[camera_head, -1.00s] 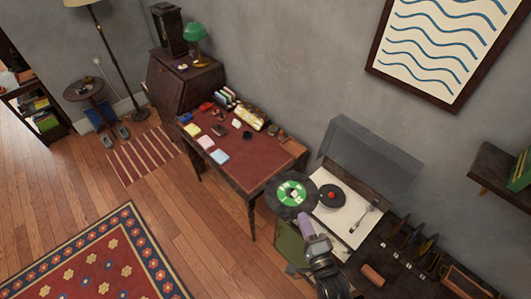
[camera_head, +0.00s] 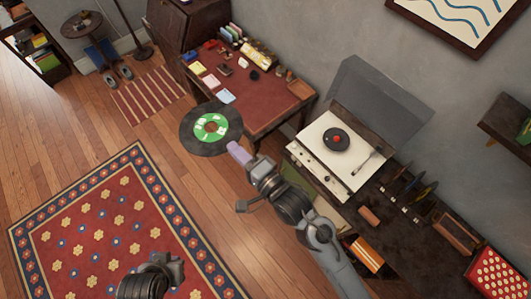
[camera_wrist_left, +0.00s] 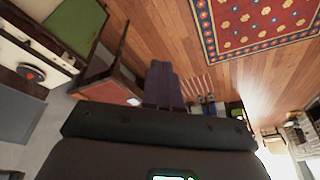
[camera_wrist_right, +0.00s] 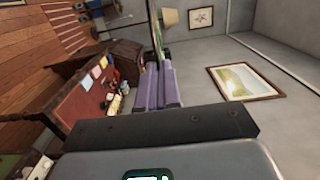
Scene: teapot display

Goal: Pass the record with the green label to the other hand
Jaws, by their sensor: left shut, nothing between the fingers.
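The record with the green label (camera_head: 198,130) is a black disc in the head view, held in the air in front of the desk. My right gripper (camera_head: 236,150) has its purple fingers shut on the record's near edge. In the right wrist view the record is nearly edge-on, a thin strip beyond the right gripper's fingers (camera_wrist_right: 158,75). My left gripper (camera_head: 165,268) is low in the head view, over the rug and apart from the record. Its purple fingers (camera_wrist_left: 163,72) are shut and empty in the left wrist view.
A desk (camera_head: 262,98) with a red top and small items stands behind the record. A record player (camera_head: 350,165) with a raised lid is to the right, beside several upright records (camera_head: 405,187). The patterned rug (camera_head: 100,225) and floor at the left are clear.

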